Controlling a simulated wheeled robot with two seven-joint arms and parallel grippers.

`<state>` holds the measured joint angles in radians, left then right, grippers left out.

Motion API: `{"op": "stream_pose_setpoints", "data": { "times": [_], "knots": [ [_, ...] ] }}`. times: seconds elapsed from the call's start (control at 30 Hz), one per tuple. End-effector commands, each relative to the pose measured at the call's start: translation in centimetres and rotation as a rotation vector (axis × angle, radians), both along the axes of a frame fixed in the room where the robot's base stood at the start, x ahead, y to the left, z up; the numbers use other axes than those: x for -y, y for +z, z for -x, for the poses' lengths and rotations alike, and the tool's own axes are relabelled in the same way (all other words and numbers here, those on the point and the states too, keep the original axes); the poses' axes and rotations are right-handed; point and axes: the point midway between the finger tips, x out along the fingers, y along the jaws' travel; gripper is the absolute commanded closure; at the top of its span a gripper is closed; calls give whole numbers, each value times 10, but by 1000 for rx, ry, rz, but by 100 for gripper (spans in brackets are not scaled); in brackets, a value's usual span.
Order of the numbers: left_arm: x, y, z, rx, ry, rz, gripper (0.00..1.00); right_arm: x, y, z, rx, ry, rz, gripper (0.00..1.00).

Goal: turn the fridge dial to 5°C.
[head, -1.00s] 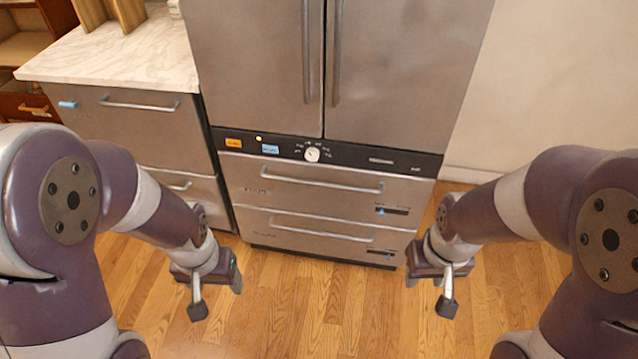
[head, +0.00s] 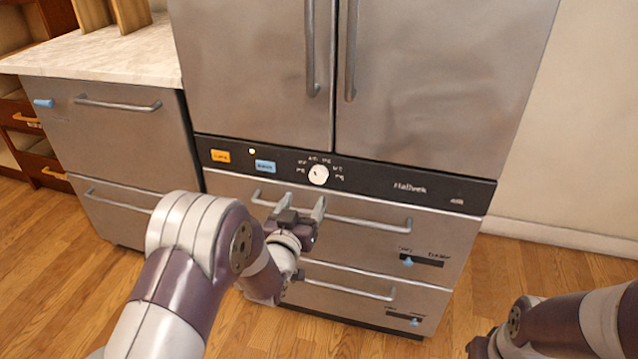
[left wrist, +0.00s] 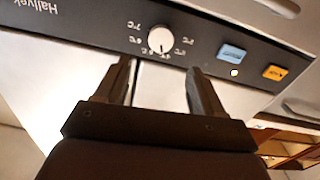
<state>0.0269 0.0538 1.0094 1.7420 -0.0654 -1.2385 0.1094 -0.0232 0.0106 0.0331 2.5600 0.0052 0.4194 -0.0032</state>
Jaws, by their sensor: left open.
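The fridge dial (head: 318,174) is a round white knob on the fridge's black control strip, with small temperature marks around it. In the left wrist view the dial (left wrist: 161,40) appears upside down, just beyond my fingertips; its exact setting is too small to read surely. My left gripper (head: 302,203) is open and empty, just below and in front of the dial in the head view. In the left wrist view its two fingers (left wrist: 160,68) are spread to either side of the dial's line, apparently short of it. My right gripper is out of frame below the right arm.
An orange button (head: 220,156) and a blue button (head: 265,166) sit left of the dial. A drawer handle (head: 370,223) runs below the strip, close to my left gripper. Fridge doors (head: 430,90) stand shut above. Floor (head: 540,270) at the right is clear.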

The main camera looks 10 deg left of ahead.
Motion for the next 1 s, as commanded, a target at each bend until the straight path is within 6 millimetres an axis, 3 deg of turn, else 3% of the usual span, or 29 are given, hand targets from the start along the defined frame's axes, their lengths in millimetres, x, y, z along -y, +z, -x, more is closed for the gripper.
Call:
{"op": "stream_pose_setpoints", "data": {
  "times": [0.1, 0.3, 0.5, 0.73, 0.77, 0.9, 0.93, 1.0],
  "knots": [
    [1, -5, -32, 2, -1, 0, 31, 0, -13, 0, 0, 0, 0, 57],
    [2, -4, -75, -1, 1, 0, 31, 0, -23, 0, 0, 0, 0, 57],
    [3, -2, -91, -3, 1, 0, 31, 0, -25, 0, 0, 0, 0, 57],
    [3, -1, -92, -3, 1, 0, 31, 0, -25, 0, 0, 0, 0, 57],
    [3, -1, -92, -3, 1, 0, 35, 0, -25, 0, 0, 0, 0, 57],
    [3, -1, -91, -3, 1, 0, 80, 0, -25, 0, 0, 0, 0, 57],
    [3, -1, -91, -3, 1, 0, 88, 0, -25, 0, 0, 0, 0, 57],
    [3, -1, -91, -3, 1, 0, 88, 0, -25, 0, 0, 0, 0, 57]
  ]
}}
